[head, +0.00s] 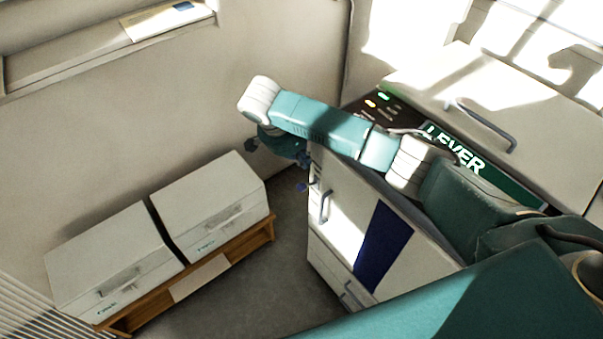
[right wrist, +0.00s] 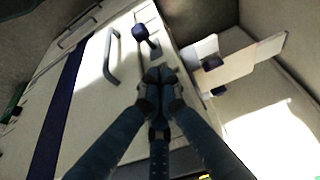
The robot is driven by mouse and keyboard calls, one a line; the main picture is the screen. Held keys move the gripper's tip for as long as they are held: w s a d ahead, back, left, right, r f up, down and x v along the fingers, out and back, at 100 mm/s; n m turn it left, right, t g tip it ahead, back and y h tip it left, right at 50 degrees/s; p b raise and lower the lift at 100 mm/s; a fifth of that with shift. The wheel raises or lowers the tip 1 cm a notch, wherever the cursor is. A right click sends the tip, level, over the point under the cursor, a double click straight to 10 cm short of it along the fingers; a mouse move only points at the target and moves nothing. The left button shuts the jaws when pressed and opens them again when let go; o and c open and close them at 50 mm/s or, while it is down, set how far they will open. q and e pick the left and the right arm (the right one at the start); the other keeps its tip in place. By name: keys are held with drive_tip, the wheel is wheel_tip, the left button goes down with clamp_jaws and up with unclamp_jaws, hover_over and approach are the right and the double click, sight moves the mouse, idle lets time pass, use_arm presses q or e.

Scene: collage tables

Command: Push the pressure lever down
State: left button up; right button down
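The lever shows as a dark blue round knob (right wrist: 140,32) on a short stem at a slotted plate on the cabinet front, in the right wrist view. In the head view the knob (head: 302,187) shows small at the cabinet's left edge. My right gripper (right wrist: 160,76) has its dark fingertips together with nothing seen between them. They are close to the knob, with a visible gap in the wrist picture. In the head view the gripper (head: 303,160) is partly hidden under my right forearm. My left gripper is not in view.
The white cabinet (head: 340,225) has grey handles, a blue stripe and a green "LEVER" sign (head: 458,152). Two white drawer boxes (head: 208,205) stand on a wooden bench (head: 225,250) at the left. Bare floor (head: 265,290) lies between bench and cabinet. A wall stands behind.

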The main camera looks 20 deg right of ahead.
sight(302, 183)
wheel_tip(302, 183, down, 5)
drive_tip(key=shift+a+f+p, duration=0.1)
drive_tip(key=shift+p, duration=0.2)
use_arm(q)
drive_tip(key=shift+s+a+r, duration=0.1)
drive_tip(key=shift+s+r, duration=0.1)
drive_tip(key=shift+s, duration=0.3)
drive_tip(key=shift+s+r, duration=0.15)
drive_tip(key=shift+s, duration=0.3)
use_arm(e)
drive_tip(key=shift+s+a+f, duration=0.1)
drive_tip(key=shift+a+f, duration=0.05)
drive_tip(key=shift+f, duration=0.3)
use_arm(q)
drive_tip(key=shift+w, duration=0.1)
